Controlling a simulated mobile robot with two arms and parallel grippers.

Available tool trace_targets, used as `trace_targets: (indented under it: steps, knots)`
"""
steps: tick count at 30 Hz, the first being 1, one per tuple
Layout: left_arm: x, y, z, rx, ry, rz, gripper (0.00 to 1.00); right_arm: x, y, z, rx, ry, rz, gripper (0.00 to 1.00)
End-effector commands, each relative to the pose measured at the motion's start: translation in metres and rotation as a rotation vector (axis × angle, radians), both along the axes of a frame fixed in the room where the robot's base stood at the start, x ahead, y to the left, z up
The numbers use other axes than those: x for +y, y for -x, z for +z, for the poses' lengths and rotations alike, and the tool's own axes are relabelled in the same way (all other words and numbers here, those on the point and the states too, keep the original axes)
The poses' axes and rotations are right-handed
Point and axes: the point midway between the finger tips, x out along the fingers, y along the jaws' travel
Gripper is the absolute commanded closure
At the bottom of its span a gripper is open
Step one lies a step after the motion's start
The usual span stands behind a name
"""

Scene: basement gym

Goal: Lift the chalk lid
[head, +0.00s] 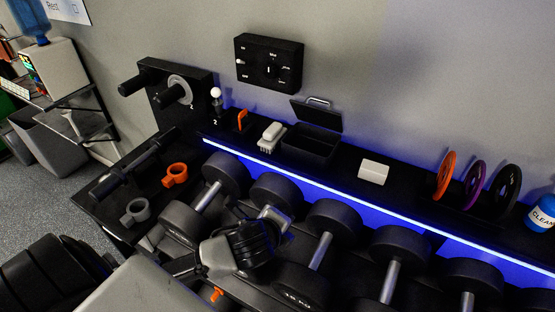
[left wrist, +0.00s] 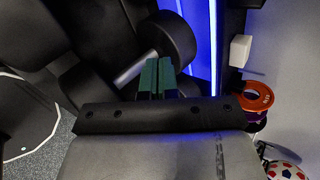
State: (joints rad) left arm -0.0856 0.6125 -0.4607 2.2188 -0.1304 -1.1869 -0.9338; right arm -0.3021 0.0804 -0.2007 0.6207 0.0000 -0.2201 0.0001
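The chalk box (head: 309,146) is a black open-topped box on the black shelf against the wall. Its lid (head: 316,115) is a black panel with a light handle (head: 318,101); it stands raised and tilted at the back of the box. My left gripper (head: 248,243) is low over the dumbbells, in front of and left of the box, apart from it. In the left wrist view its green fingers (left wrist: 158,76) lie side by side, together and empty. The box and lid do not show in that view. My right gripper is not in view.
Dumbbells (head: 331,220) line the rack below a blue light strip (head: 350,186). A brush (head: 271,136), a white block (head: 373,172) and upright discs (head: 445,175) stand on the shelf. Orange (head: 175,174) and grey (head: 136,211) collars lie at left.

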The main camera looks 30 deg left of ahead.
Motion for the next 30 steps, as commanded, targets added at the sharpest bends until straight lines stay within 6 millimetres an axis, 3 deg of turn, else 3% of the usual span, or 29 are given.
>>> trace_targets:
  steps: [1, 6, 12, 20, 30]
  knots:
    - [0.008, -0.018, 0.022, -0.065, -0.174, -0.126, 1.0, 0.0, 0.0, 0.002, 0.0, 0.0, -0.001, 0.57]
    - [0.033, -0.056, 0.077, -0.202, -0.768, -0.477, 1.0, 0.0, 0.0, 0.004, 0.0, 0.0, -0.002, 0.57]
    - [0.053, -0.071, 0.109, -0.242, -1.163, -0.651, 1.0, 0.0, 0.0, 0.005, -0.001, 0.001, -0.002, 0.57]
    - [0.057, -0.092, 0.104, -0.244, -1.224, -0.673, 1.0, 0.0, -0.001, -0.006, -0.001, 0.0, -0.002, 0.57]
    - [0.06, -0.147, 0.087, -0.244, -1.22, -0.671, 1.0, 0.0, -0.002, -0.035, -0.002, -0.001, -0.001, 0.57]
